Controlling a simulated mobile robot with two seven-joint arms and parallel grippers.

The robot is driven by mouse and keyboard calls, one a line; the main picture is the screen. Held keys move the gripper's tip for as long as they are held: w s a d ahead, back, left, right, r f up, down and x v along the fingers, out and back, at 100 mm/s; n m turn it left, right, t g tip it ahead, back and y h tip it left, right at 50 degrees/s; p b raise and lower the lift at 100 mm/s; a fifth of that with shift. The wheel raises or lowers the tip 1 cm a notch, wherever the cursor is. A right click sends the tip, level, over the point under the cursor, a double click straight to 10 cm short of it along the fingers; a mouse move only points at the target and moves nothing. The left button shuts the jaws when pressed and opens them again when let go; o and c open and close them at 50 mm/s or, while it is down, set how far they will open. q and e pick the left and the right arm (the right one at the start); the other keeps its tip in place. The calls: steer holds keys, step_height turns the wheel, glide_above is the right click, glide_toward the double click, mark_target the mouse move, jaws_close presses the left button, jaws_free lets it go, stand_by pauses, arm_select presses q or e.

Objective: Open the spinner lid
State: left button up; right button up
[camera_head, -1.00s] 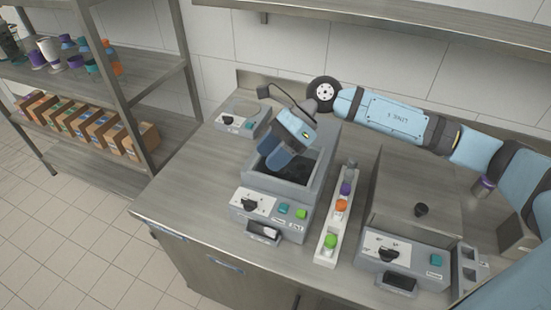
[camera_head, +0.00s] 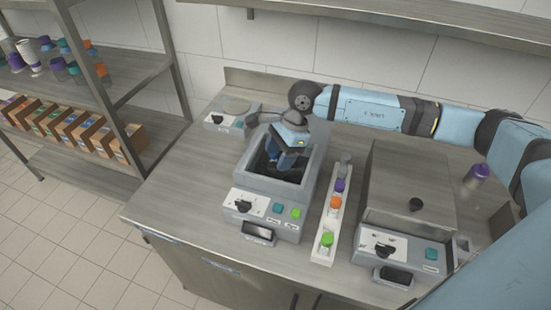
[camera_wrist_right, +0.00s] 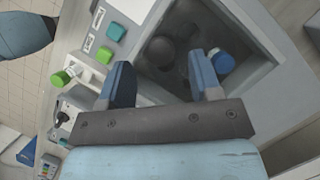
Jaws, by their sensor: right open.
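The middle grey machine (camera_head: 265,205), taken as the spinner, has a square recess with a dark inside (camera_head: 268,178) and a front panel with a black knob and teal and green buttons. I cannot tell whether a clear lid covers the recess. My right gripper (camera_head: 286,160) is over the back part of the recess, fingers pointing down. In the right wrist view my gripper (camera_wrist_right: 163,78) is open with nothing between its fingers. A dark round part (camera_wrist_right: 161,50) and a blue piece with a green edge (camera_wrist_right: 222,63) show inside the recess. My left gripper is out of view.
A white rack (camera_head: 327,225) with purple, orange and green capped items stands right of the machine. A steel box machine (camera_head: 410,185) with a black knob stands further right, a purple-capped bottle (camera_head: 475,177) beside it. A small device (camera_head: 224,117) stands back left. The counter's left front is clear.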

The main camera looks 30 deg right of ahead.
mark_target(280, 154)
steer(key=shift+x, duration=1.3)
jaws_close()
steer(key=w+d+b, duration=0.1)
steer(key=d, duration=0.1)
steer(key=w+d+b, duration=0.1)
steer(key=w+b, duration=0.1)
steer(key=w+d+b, duration=0.1)
steer(key=w+d, duration=0.1)
steer(key=shift+w+d+f+b, duration=0.1)
steer(key=shift+d+f+b, duration=0.2)
steer(key=shift+f+b, duration=0.1)
steer(key=w+d+b, duration=0.1)
steer(key=w+d, duration=0.1)
steer(key=d, duration=0.1)
steer(key=shift+w+d+r+b, duration=0.1)
steer(key=shift+w+r+b, duration=0.2)
steer(key=shift+w+b, duration=0.05)
steer(key=shift+w+d+r, duration=0.1)
jaws_free()
